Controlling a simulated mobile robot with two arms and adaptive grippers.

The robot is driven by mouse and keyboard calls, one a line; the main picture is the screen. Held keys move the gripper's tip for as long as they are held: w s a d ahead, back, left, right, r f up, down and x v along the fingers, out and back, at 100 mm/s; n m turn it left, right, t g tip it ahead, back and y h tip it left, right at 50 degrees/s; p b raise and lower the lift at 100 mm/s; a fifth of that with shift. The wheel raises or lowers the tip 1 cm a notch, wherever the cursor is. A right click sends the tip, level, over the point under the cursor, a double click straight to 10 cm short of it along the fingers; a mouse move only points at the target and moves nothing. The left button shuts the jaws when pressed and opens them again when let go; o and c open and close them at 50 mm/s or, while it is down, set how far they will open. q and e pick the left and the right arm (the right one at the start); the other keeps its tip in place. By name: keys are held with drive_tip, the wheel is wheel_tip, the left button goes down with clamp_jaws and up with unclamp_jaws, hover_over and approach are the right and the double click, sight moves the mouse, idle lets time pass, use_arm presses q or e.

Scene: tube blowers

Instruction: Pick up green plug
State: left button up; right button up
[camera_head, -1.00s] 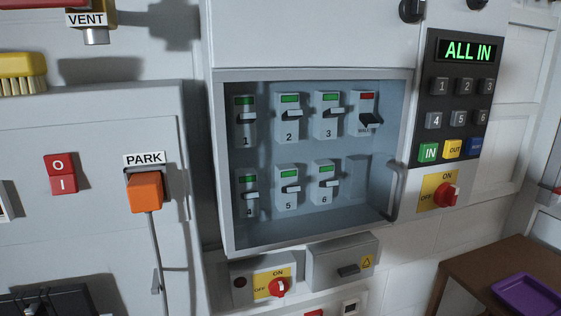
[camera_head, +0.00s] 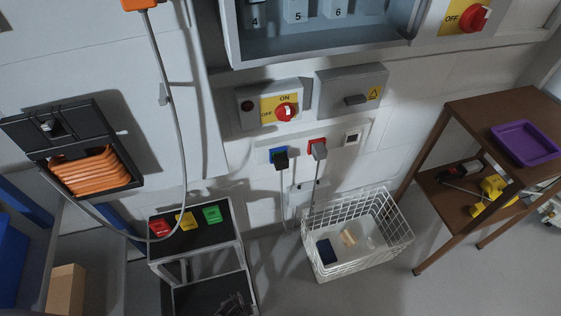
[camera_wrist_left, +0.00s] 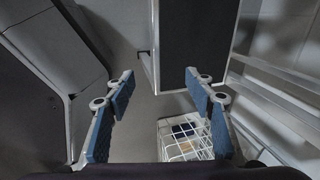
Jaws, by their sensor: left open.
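No thing in view is clearly a green plug. A small flat green piece (camera_head: 211,214) lies on the dark top of a small cart (camera_head: 222,234), beside a yellow piece (camera_head: 186,221) and a red piece (camera_head: 160,227); I cannot tell whether it is a plug. A black plug (camera_head: 281,160) is in a blue socket and a grey plug (camera_head: 319,150) is in a red socket on the wall. My left gripper (camera_wrist_left: 159,78) is open and empty in the left wrist view.
A white wire basket (camera_head: 372,257) stands on the floor right of the cart; a basket also shows in the wrist view (camera_wrist_left: 170,141). A brown table (camera_head: 479,110) with a purple tray (camera_head: 526,144) stands at right. An orange hose coil (camera_head: 92,173) and hanging grey cable (camera_head: 180,130) are at left.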

use_arm(q)
drive_tip(key=w+d+r+m+t+y+b, duration=0.15)
drive_tip(key=w+d+r+m, duration=0.25)
drive_tip(key=w, duration=0.4)
drive_tip(key=w+d+r+m+t+b, duration=0.25)
drive_tip(key=w+m, duration=0.25)
drive_tip(key=w, duration=0.4)
use_arm(e)
drive_tip(key=w+a+r+b, duration=0.1)
drive_tip(key=w+b, duration=0.1)
drive_tip(key=w, duration=0.6)
use_arm(q)
drive_tip(key=m+t+y+b, duration=0.3)
drive_tip(key=m+t+b, duration=0.2)
drive_tip(key=m+t, duration=0.35)
approach(283, 162)
drive_tip(key=w, duration=0.3)
drive_tip(key=shift+m, duration=0.45)
drive_tip(key=x, duration=0.3)
drive_tip(key=a+b+x, duration=0.1)
drive_tip(key=x, duration=0.2)
drive_tip(key=shift+s+f, duration=0.1)
drive_tip(key=shift+f, duration=0.1)
drive_tip(key=shift+w+a, duration=0.15)
drive_tip(key=shift+w, duration=0.35)
use_arm(e)
drive_tip(key=w+r+t, duration=0.1)
drive_tip(key=w+r, duration=0.3)
drive_tip(key=r, duration=0.9)
drive_tip(key=shift+a+t, duration=0.3)
